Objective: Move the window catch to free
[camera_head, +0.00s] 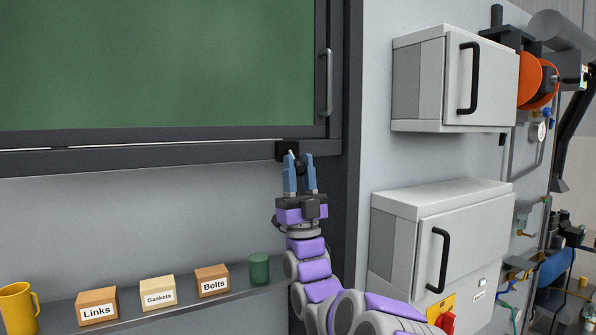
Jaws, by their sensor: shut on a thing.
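The window (160,65) has a green pane in a dark frame and fills the upper left. The window catch (285,150) is a small black block with a dark knob on the lower frame rail, near its right end. My gripper (301,163) reaches up to it from below, with its blue fingers on either side of the knob. The fingers are shut on the catch's knob, which they partly hide. I cannot tell which position the catch is in.
A vertical handle (327,83) is on the window's right side. Below is a shelf (180,303) with a yellow mug (17,308), a Links box (97,306), a Gaskets box (157,292), a Bolts box (212,281) and a green cup (259,268). Grey cabinets (430,215) stand right.

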